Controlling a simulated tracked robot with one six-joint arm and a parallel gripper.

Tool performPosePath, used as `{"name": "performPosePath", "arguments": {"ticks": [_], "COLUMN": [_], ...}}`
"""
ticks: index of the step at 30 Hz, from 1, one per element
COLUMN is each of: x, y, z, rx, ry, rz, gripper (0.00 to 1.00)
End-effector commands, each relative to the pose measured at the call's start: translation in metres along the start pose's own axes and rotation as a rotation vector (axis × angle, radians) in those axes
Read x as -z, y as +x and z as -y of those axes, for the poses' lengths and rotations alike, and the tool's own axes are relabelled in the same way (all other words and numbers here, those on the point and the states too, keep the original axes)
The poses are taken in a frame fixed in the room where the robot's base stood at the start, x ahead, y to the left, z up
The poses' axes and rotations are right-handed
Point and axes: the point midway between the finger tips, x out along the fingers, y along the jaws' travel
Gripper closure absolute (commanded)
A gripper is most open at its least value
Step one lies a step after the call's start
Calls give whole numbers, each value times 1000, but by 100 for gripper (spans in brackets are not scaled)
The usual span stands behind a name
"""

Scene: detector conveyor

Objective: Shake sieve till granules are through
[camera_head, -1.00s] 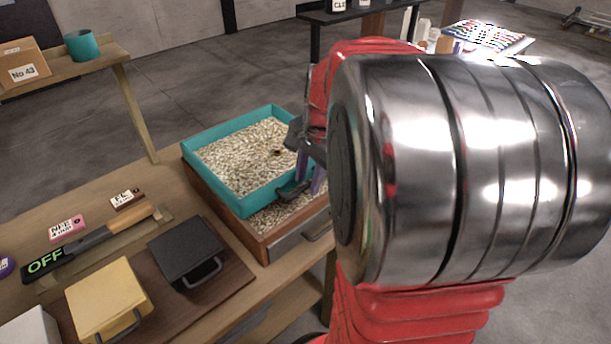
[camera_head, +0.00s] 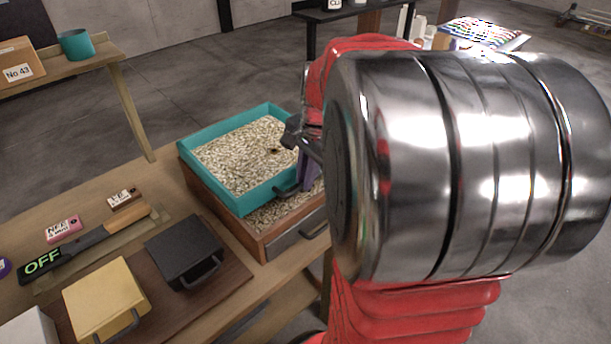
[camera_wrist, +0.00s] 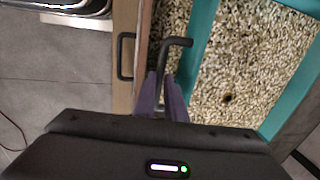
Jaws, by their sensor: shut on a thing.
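The teal sieve (camera_head: 228,197) sits over a wooden drawer-fronted box (camera_head: 262,245) on the bench and is full of pale granules (camera_head: 240,155). More granules show in the box below the sieve's near edge. A small dark spot lies among the granules in the sieve. My gripper (camera_head: 303,172) is at the sieve's near right side, partly hidden by my arm. In the wrist view, my gripper's purple fingers (camera_wrist: 162,98) are shut on the sieve's dark handle (camera_wrist: 172,44). The teal rim (camera_wrist: 200,32) and granules also show there.
A black lidded box (camera_head: 184,250) and a yellow one (camera_head: 104,298) stand on a dark board at the front left. A black tool marked OFF (camera_head: 42,263) and small labelled blocks (camera_head: 62,229) lie behind them. A shelf with a teal cup (camera_head: 76,45) is at the upper left.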

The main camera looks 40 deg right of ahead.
Motion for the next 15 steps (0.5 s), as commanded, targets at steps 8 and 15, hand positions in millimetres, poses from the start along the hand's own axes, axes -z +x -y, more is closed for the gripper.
{"name": "performPosePath", "arguments": {"ticks": [8, 15], "x": [0, 0], "y": [-6, -11], "z": [-26, -53], "rx": [1, 0], "ry": [3, 2], "rz": [-2, -1], "gripper": [100, 100]}}
